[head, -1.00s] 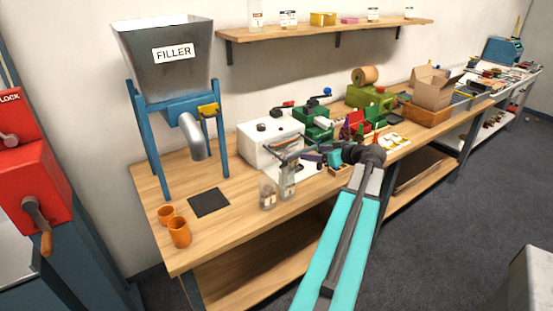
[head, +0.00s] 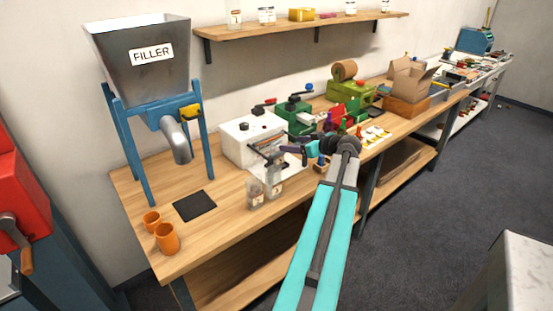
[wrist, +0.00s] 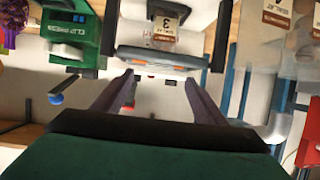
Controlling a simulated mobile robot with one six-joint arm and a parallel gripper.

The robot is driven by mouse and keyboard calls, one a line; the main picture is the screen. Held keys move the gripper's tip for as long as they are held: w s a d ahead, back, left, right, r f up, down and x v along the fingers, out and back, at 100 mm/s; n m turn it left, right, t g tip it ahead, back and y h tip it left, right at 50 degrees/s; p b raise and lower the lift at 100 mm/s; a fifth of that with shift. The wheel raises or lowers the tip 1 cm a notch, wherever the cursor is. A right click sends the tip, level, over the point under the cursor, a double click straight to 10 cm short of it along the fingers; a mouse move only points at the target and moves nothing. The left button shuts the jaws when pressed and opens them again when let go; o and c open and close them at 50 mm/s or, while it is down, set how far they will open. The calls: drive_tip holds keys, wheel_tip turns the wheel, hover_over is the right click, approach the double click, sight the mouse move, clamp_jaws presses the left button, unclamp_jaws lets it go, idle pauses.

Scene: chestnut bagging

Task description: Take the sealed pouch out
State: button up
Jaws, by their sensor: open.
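The white machine also stands on the bench in the head view (head: 244,140). My gripper (wrist: 160,80) is open and empty, its fingers pointing at the bar, apart from the pouch. In the head view my gripper (head: 283,152) is in front of the white machine.
A green machine (wrist: 72,38) is to the left. A filler (head: 140,60), a dark mat (head: 194,206) and orange cups (head: 167,238) are at the bench's left.

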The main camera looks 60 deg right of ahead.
sight(278, 142)
drive_tip(key=shift+p+x, duration=0.55)
drive_tip(key=shift+x, duration=2.05)
drive_tip(key=shift+f, duration=0.1)
drive_tip(key=p+x, duration=0.1)
drive_tip(key=x, duration=0.3)
drive_tip(key=shift+w, duration=0.1)
drive_tip(key=shift+w+d+f+p, duration=0.15)
drive_tip(key=shift+w+f+p, duration=0.15)
drive_tip(key=shift+w, duration=0.25)
drive_tip(key=c, duration=1.5)
drive_tip(key=shift+r, duration=0.1)
